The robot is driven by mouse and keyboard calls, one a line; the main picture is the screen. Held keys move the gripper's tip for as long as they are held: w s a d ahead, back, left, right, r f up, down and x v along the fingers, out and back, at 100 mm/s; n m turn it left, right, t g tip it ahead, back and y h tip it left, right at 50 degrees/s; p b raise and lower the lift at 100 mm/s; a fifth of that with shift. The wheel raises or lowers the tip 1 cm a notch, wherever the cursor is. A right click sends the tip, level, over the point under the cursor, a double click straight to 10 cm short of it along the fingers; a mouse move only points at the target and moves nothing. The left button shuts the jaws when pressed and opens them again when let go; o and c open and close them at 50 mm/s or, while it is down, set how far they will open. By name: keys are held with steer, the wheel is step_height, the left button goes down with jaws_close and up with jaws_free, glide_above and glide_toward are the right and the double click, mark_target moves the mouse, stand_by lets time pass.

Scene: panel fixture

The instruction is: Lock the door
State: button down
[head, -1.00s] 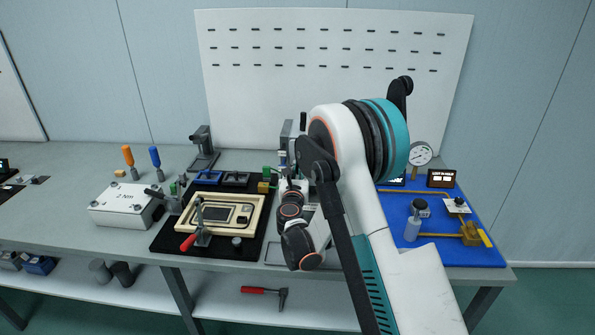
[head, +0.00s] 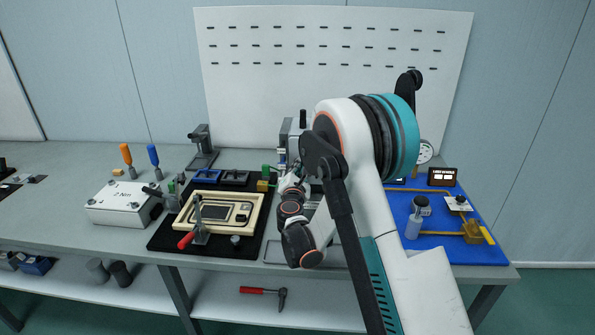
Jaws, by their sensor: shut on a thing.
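A grey box-shaped fixture (head: 291,132) stands upright at the back of the bench, in front of the white panel. My arm covers its right part, so its door and lock cannot be made out clearly. My gripper (head: 284,173) is at the lower front of this fixture, small and partly hidden by my wrist. It is shut on a small part there, whose shape I cannot tell.
Left of my wrist are a black mat (head: 163,240) with a beige tray (head: 186,222) and a red-handled clamp (head: 188,239). A white box (head: 120,205) stands farther left. A blue board (head: 480,252) with fittings lies right.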

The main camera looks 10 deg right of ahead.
steer(key=shift+d+f+m, duration=0.1)
steer(key=shift+m, duration=4.9)
steer(key=c, duration=1.7)
jaws_free()
steer(key=v, duration=1.2)
